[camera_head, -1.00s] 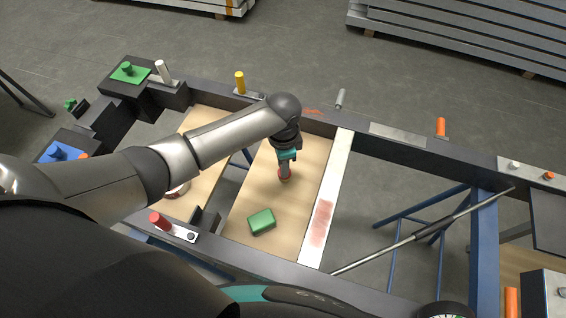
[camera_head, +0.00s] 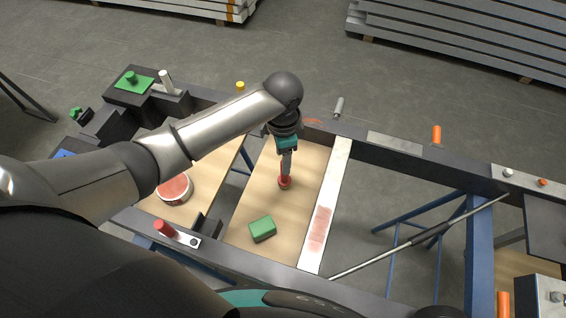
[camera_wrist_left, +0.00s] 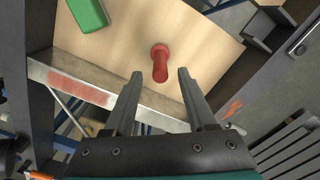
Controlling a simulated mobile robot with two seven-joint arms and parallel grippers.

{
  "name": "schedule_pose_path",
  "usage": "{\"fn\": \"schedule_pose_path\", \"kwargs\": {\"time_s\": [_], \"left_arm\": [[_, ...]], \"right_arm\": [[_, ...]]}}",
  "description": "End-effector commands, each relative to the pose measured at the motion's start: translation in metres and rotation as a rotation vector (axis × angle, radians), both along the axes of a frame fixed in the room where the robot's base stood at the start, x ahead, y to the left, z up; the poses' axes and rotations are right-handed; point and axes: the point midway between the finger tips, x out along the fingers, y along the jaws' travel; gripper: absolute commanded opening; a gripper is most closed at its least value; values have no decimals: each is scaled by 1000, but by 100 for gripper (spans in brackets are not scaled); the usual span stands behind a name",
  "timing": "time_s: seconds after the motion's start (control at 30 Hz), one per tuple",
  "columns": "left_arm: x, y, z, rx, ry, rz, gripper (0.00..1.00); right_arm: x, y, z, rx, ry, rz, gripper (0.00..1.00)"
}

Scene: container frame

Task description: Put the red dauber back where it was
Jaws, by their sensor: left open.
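The red dauber (camera_head: 285,183) stands on the light wooden board (camera_head: 300,215), right below my left gripper (camera_head: 286,172). In the left wrist view the dauber (camera_wrist_left: 160,64) lies in line with the gap between the two spread fingers (camera_wrist_left: 160,75). The fingers are open and nothing is gripped. A round pad with a red top (camera_head: 174,188) lies on another wooden board to the left, partly hidden by my arm. My right gripper is not in view.
A green block (camera_head: 262,229) lies on the board near the dauber. A red cylinder (camera_head: 165,229) is on a plate on the near beam. A pale strip with a red smear (camera_head: 321,225) borders the board at the right. Open gaps lie between the dark beams.

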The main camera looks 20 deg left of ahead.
Motion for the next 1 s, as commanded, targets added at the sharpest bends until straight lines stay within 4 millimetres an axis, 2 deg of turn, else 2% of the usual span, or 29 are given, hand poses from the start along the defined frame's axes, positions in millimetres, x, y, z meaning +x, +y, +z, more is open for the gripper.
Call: {"fn": "schedule_pose_path", "kwargs": {"time_s": [0.03, 0.1, 0.3, 1.0], "left_arm": [[0, 0, 13, -1, -3, -2, 56], [0, 0, 24, -1, -2, -2, 56], [0, 0, 41, 0, 0, 0, 56], [-1, 0, 42, 0, 1, -1, 56]], "right_arm": [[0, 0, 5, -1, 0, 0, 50], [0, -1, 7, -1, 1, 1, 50], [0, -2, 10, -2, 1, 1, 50], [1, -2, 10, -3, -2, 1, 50]]}}
